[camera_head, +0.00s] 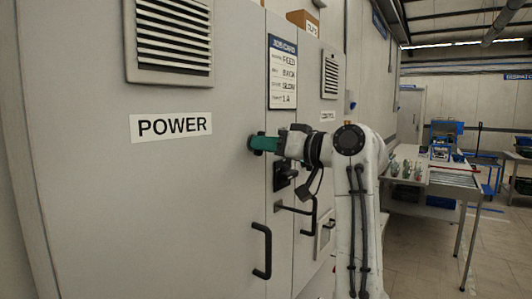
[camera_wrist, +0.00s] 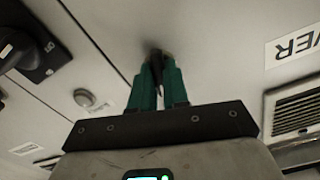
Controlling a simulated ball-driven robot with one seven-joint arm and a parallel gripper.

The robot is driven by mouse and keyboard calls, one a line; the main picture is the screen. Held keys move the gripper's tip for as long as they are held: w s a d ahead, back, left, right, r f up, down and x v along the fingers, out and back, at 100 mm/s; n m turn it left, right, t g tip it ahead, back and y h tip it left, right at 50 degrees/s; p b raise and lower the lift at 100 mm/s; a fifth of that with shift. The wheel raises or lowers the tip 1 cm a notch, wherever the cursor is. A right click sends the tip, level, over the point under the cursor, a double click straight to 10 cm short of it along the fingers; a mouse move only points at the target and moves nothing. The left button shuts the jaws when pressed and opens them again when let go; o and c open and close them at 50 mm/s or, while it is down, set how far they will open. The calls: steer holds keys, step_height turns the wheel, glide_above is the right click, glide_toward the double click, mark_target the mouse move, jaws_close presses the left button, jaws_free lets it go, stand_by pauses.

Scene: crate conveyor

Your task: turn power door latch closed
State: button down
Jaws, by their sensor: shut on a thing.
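The grey power door (camera_head: 150,210) fills the left of the head view, its face closed flat and its label reading POWER (camera_head: 171,126). My gripper (camera_head: 254,143) has its green fingers against the door near its right edge. In the wrist view my gripper (camera_wrist: 159,72) is shut on a small dark latch (camera_wrist: 155,55) that shows between and just beyond the fingertips. The latch is mostly hidden by the fingers, and its exact angle cannot be told.
A black door handle (camera_head: 262,250) is below my gripper. A second handle (camera_head: 312,213) is on the neighbouring control door. A black rotary switch (camera_wrist: 30,52) and a round button (camera_wrist: 84,98) show at left in the wrist view. A work table (camera_head: 450,177) stands at right.

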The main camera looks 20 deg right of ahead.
steer(key=shift+f+n+b, duration=0.15)
steer(key=shift+n+b, duration=0.5)
steer(key=shift+n, duration=0.85)
steer(key=c, duration=1.1)
jaws_free()
steer(key=b+v, duration=0.2)
steer(key=v, duration=0.8)
steer(key=shift+s+d, duration=0.25)
steer(key=shift+s, duration=0.05)
